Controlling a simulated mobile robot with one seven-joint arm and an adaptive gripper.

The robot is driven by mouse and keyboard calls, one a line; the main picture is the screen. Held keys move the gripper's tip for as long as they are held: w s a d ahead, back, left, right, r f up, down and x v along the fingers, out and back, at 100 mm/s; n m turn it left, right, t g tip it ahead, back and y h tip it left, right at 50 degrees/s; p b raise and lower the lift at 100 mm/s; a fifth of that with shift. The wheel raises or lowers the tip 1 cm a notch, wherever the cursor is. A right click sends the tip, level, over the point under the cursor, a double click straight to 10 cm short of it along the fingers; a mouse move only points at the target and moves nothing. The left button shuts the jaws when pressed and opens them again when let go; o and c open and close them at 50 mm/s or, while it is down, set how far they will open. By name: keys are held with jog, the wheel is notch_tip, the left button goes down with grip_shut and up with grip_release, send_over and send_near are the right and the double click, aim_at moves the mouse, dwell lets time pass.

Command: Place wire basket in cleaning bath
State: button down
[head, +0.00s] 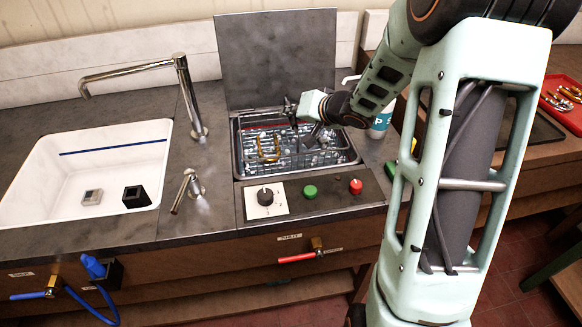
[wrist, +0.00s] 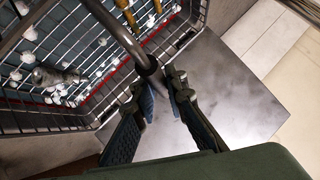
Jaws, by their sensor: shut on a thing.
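The wire basket (head: 318,160) is a grey metal mesh with a yellow brass part in it. In the head view it sits within the outline of the cleaning bath (head: 240,172), a rectangular metal tank set in the counter. How deep it sits I cannot tell. My gripper (head: 297,112) is over the back of the bath. In the wrist view my gripper (wrist: 160,92) is shut on the basket's dark handle bar, and the basket (wrist: 70,125) spreads to the upper left. White specks and a red line show through and beside the mesh.
The bath's grey lid (head: 278,60) stands open behind it. A control panel with a black knob (head: 265,197), green button (head: 310,191) and red button (head: 355,186) is in front. A white sink (head: 100,170) and tap (head: 188,95) are left; a cup (head: 382,122) is right.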

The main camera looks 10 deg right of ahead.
aim_at(291, 148)
notch_tip(291, 148, down, 9)
jog(key=b, duration=0.3)
jog(key=shift+f, duration=0.15)
jog(key=c, duration=2.3)
grip_release()
jog(key=shift+f, duration=0.1)
jog(key=shift+c, duration=0.2)
jog(key=o, duration=0.4)
